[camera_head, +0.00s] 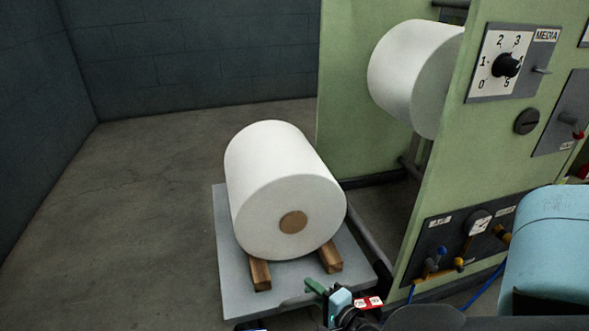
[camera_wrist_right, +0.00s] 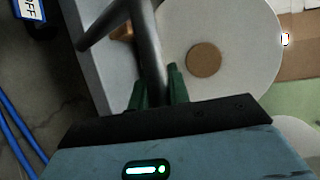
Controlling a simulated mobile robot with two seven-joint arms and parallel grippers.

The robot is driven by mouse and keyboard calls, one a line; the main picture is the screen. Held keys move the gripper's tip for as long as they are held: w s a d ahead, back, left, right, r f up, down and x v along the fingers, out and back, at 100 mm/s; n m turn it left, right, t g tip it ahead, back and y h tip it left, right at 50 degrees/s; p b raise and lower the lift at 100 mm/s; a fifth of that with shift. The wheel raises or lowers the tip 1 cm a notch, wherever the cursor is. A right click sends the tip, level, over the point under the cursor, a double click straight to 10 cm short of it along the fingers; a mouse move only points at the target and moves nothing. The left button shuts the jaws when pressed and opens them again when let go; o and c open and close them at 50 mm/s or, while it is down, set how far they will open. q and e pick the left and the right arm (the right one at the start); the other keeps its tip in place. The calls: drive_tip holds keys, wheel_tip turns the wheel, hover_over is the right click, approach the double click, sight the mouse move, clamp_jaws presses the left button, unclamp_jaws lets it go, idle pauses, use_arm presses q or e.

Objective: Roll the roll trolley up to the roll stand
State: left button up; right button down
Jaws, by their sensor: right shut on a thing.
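The roll trolley is a low grey platform (camera_head: 228,275) on the floor, with a large white paper roll (camera_head: 275,180) resting on two wooden chocks (camera_head: 260,274). The roll's brown core faces me, and it also shows in the right wrist view (camera_wrist_right: 205,60). The roll stand (camera_head: 345,110) is the pale green machine at the right, with another white roll (camera_head: 408,75) held up inside it. The trolley is beside the stand's left side. My right gripper (camera_head: 318,290) is at the trolley's near edge. In the wrist view its green fingers (camera_wrist_right: 158,88) are shut on a dark grey bar (camera_wrist_right: 146,40).
The stand's near panel carries a dial (camera_head: 505,65), a gauge (camera_head: 477,223) and valves. Blue hoses (camera_wrist_right: 20,150) lie on the floor. Dark block walls (camera_head: 190,50) close off the back and left. The floor (camera_head: 140,200) left of the trolley is clear.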

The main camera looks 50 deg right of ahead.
drive_tip(key=shift+s+d, duration=0.1)
drive_tip(key=shift+d, duration=0.2)
drive_tip(key=c, duration=1.3)
unclamp_jaws()
drive_tip(key=shift+s, duration=0.1)
drive_tip(key=p+v, duration=0.1)
drive_tip(key=v, duration=0.6)
drive_tip(key=shift+s+r+p, duration=0.15)
drive_tip(key=shift+s+p, duration=0.2)
